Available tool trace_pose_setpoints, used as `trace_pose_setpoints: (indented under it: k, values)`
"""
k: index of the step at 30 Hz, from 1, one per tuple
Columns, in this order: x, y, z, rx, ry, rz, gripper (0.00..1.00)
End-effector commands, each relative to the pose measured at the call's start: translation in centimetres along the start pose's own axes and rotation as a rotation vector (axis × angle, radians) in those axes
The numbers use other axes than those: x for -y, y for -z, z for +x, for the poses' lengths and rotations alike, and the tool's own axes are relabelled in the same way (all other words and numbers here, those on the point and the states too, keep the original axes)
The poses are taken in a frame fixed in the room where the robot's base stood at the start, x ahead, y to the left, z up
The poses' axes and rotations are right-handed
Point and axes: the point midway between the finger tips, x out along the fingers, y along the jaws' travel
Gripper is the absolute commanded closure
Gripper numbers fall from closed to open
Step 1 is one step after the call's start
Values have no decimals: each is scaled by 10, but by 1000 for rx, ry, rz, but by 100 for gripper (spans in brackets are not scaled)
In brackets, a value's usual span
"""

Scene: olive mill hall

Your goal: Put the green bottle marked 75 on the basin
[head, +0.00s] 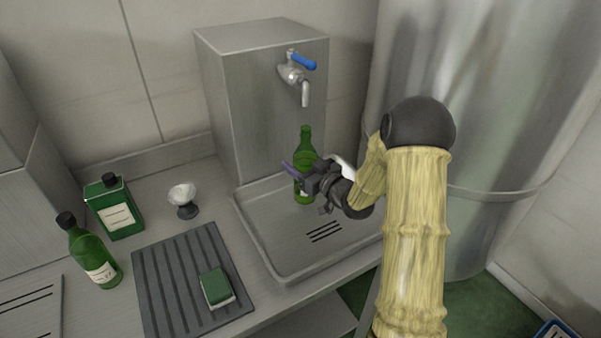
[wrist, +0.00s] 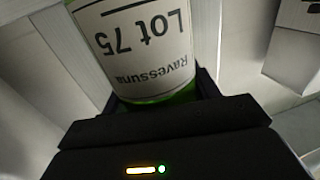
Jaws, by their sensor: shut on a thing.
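The green bottle (head: 305,150) is upright in the head view, over the back part of the basin (head: 268,225). Its label (wrist: 145,45) in the wrist view reads "Lot 75" and "Ravessuna", upside down in the picture. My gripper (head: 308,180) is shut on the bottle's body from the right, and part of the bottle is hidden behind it. I cannot tell whether the bottle's base touches the basin floor. The basin is a shallow grey metal tray with a raised rim and dark drain slots. Nothing else lies in it.
A tap (head: 298,78) with a blue lever juts from a metal block (head: 262,95) behind the basin. To the left are a ribbed mat (head: 165,285) with a sponge (head: 216,287), a small cup (head: 184,200), a square bottle (head: 115,208) and another green bottle (head: 90,250).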

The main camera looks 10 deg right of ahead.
Motion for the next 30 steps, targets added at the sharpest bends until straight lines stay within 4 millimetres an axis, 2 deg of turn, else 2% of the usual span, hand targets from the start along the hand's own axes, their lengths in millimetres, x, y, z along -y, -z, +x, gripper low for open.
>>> trace_pose_setpoints:
  k: [4,10,25,26,28,29,30]
  values:
    - [0,-7,0,1,0,2,75]
    - [0,-33,0,0,0,3,75]
    - [-1,-42,4,-2,-1,-1,75]
    - [-1,-42,3,0,-1,0,36]
    - [-1,-42,3,0,-1,0,22]
    - [-1,-42,3,0,-1,0,18]
    - [-1,-41,3,0,-1,0,18]
